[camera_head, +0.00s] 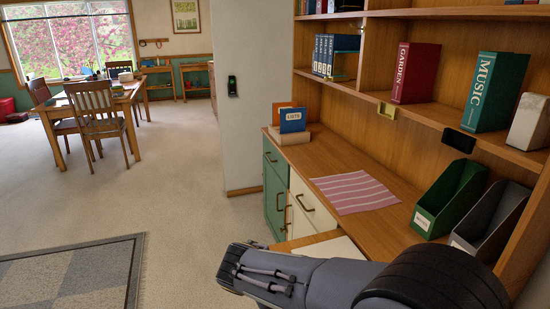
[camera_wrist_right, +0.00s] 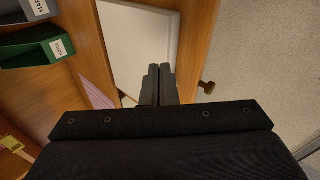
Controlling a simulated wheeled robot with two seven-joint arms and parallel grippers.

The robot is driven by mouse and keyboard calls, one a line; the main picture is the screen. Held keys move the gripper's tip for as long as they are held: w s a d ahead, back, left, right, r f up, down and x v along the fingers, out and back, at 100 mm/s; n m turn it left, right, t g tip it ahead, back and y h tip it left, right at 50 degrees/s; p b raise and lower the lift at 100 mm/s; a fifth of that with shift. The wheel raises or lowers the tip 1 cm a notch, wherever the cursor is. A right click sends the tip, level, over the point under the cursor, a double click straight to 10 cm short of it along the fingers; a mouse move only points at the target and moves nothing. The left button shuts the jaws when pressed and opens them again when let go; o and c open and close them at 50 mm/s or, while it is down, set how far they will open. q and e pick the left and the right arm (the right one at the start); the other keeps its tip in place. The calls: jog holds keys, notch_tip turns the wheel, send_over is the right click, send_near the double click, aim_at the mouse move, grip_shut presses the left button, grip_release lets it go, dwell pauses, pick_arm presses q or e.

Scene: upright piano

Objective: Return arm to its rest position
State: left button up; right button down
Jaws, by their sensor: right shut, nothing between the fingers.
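My right arm (camera_head: 370,284) comes in from the lower right in the head view, beside the front of the wooden counter. Its gripper is hidden there behind my own arm links. In the right wrist view my right gripper (camera_wrist_right: 160,70) has its two dark fingers together, with nothing between them. The fingers overlap a flat white surface (camera_wrist_right: 140,35) framed by wood; whether they touch it I cannot tell. A white surface also shows below the counter edge in the head view (camera_head: 328,249). My left gripper is in neither view.
On the counter (camera_head: 325,158) lie a striped pink cloth (camera_head: 354,192), a green file holder (camera_head: 450,198) and a grey one (camera_head: 492,221). Shelves with a red book (camera_head: 415,73) and a green book (camera_head: 495,90) stand above. Carpet to the left is open, with a rug (camera_head: 75,275).

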jog(key=s+d+r+m+g+y+p, duration=0.2)
jog(key=s+d+r+y, duration=0.15)
jog(key=s+d, duration=0.2)
jog(key=s+d+r+m+g+y+p, duration=0.1)
jog(key=s+d+r+y, duration=0.1)
jog(key=s+d+y, duration=0.35)
jog(key=s+d+r+m+t+y+p, duration=0.1)
jog(key=s+d+r+m+t+p, duration=0.3)
jog(key=s, duration=0.6)
jog(key=shift+r+t+y, duration=0.3)
jog(key=shift+r+y, duration=0.1)
jog(key=shift+r, duration=0.25)
